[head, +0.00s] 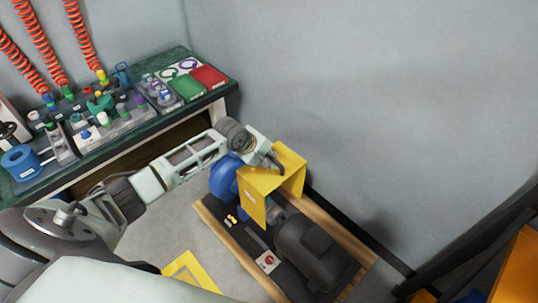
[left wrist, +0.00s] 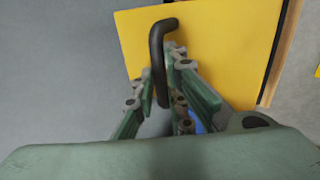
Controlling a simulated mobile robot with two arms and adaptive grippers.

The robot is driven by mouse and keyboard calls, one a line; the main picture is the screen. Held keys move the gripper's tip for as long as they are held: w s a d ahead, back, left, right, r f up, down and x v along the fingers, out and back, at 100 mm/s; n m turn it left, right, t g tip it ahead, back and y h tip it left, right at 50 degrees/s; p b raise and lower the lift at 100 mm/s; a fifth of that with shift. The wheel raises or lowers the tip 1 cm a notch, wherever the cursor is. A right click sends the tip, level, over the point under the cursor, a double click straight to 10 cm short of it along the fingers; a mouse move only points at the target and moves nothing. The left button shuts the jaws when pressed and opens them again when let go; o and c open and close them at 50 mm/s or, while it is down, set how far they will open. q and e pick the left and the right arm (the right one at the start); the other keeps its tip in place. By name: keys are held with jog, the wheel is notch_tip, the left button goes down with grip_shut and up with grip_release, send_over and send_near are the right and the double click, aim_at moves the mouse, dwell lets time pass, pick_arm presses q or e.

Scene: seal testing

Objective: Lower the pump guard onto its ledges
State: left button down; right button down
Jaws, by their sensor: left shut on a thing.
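The pump guard (head: 291,164) is a yellow bent cover with a flat top and downward sides. My left gripper (head: 272,160) is shut on its black handle and holds it from above. The handle (left wrist: 157,45) stands between my green-padded fingers (left wrist: 168,88) in the left wrist view, with the guard's yellow top (left wrist: 225,45) behind. The guard is over the gap between the blue pump (head: 223,180) and the dark grey motor (head: 314,252). I cannot make out the ledges or whether the guard touches them. My right gripper is not in view.
The pump and motor sit on a dark base with wooden rails (head: 240,255). A yellow floor marking (head: 190,272) lies in front. A green bench (head: 222,87) with racks and trays stands at the back left. The grey wall rises close behind.

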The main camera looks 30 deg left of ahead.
aim_at(269, 169)
pick_arm(q)
jog(key=shift+w+f+b, duration=0.1)
jog(key=shift+f+b, duration=0.25)
jog(key=shift+f, duration=1.2)
jog(key=shift+a+f+b, duration=0.2)
jog(key=shift+f+b, duration=0.8)
jog(key=shift+f, duration=0.55)
jog(key=shift+d+f, duration=0.15)
jog(key=shift+f, duration=0.05)
jog(key=shift+d, duration=0.1)
jog(key=shift+r, duration=0.1)
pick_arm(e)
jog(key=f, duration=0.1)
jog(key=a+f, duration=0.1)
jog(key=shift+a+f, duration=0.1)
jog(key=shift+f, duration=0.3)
